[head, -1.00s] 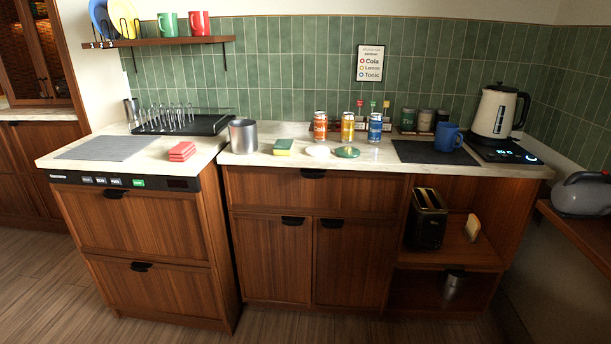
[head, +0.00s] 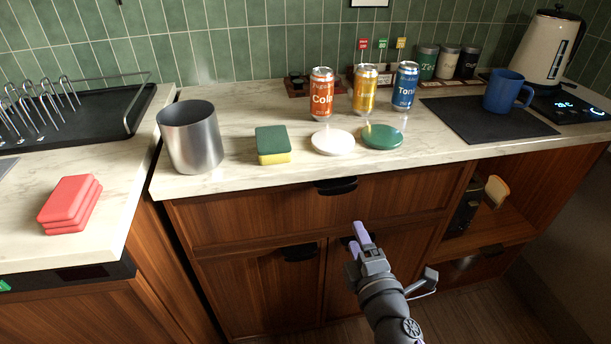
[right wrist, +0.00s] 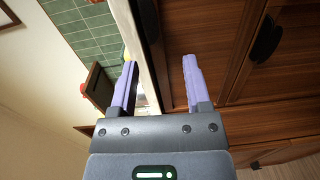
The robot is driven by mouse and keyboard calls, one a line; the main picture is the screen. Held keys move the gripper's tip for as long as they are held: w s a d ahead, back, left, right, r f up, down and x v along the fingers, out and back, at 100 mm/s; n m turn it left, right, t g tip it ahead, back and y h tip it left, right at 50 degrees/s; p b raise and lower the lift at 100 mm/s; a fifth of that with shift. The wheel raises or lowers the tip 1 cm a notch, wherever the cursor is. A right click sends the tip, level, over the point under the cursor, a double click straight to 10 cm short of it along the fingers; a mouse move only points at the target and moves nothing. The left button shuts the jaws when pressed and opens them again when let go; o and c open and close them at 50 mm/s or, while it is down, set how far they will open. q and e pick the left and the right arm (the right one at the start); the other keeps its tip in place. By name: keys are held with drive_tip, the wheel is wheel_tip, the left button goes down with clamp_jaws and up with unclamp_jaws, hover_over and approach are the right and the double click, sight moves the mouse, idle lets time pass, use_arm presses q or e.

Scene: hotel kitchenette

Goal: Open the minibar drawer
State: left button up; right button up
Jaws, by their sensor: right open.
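The wide wooden drawer (head: 260,214) is under the marble counter in the head view. It looks shut, and its black handle (head: 336,186) is at the top middle of its front. My right gripper (head: 357,243) is below and a little right of that handle, apart from it, in front of the lower doors. In the right wrist view my right gripper (right wrist: 160,66) has its two lilac fingers spread with nothing between them. A black handle (right wrist: 267,38) shows to the right of the fingers there. My left gripper is not in view.
The counter holds a steel canister (head: 191,140), a sponge (head: 273,145), a white disc (head: 333,142), a green disc (head: 382,137) and cans (head: 321,95). Two doors with black handles (head: 299,252) are below the drawer. An open shelf (head: 490,220) is at right.

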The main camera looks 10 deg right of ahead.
sight(338, 193)
drive_tip(key=w, duration=0.3)
drive_tip(key=w+b, duration=0.1)
drive_tip(key=w, duration=0.5)
drive_tip(key=shift+w+a+r+b, duration=0.1)
drive_tip(key=shift+a+r+b, duration=0.2)
drive_tip(key=shift+r+b, duration=0.1)
drive_tip(key=shift+w+r, duration=0.1)
drive_tip(key=shift+w, duration=0.5)
drive_tip(key=c, duration=0.7)
clamp_jaws()
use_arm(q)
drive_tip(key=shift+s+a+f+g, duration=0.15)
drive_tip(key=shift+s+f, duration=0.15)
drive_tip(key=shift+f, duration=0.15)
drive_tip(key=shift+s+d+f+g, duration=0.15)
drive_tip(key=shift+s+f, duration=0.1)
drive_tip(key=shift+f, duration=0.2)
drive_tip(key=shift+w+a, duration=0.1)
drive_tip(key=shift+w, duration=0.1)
